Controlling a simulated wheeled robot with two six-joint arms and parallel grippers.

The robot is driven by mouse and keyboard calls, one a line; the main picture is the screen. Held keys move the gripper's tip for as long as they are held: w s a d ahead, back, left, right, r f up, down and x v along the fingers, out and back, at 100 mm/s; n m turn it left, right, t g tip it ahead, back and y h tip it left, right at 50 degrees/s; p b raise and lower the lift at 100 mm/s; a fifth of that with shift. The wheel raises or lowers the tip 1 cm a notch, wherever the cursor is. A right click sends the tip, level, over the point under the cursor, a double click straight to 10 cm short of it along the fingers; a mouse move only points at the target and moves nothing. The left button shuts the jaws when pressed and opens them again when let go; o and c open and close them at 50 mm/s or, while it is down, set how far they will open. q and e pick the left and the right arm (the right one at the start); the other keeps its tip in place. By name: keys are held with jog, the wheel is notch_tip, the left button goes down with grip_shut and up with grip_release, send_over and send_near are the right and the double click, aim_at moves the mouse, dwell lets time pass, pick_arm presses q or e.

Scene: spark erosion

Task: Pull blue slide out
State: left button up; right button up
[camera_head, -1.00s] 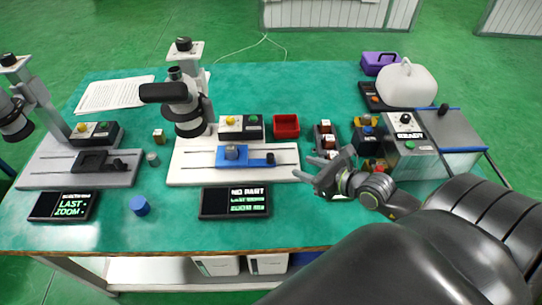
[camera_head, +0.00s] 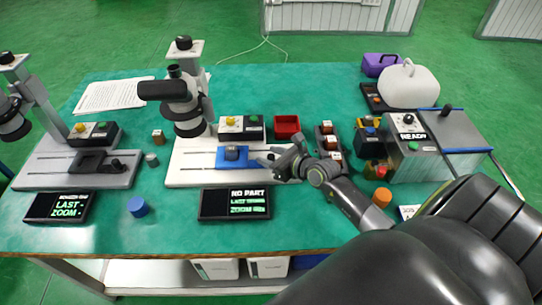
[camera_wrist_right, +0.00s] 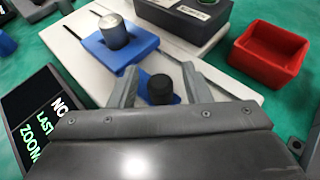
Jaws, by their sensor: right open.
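The blue slide (camera_head: 222,160) lies on the white base of the middle microscope, in a slotted track. A short metal cylinder (camera_head: 232,153) stands on its plate; the slide (camera_wrist_right: 121,58) and cylinder (camera_wrist_right: 113,30) also show in the right wrist view. The slide's black knob (camera_wrist_right: 160,90) is at the near end in the wrist view. My right gripper (camera_head: 276,162) is open at the slide's right end. In the wrist view, its fingers (camera_wrist_right: 160,74) stand apart on either side of the knob, with gaps visible. In the head view the gripper hides the knob. My left gripper is not in view.
The middle microscope (camera_head: 184,95) rises behind the slide. A button box (camera_head: 241,130) and a red tray (camera_head: 287,126) stand behind. A display (camera_head: 234,204) reading "NO PART" lies in front. A second microscope station is at left. A machine (camera_head: 412,150) stands at right.

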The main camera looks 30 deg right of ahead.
grip_shut()
jog(key=shift+d, duration=0.1)
jog(key=shift+s+d+b, duration=0.1)
jog(key=shift+s+d, duration=0.35)
jog(key=shift+d, duration=0.25)
jog(key=shift+s+d+b, duration=0.1)
jog(key=shift+s+d, duration=0.3)
jog(key=shift+d, duration=0.25)
jog(key=shift+s+d+b, duration=0.1)
jog(key=shift+s+d, duration=0.35)
jog(key=shift+d, duration=0.25)
grip_release()
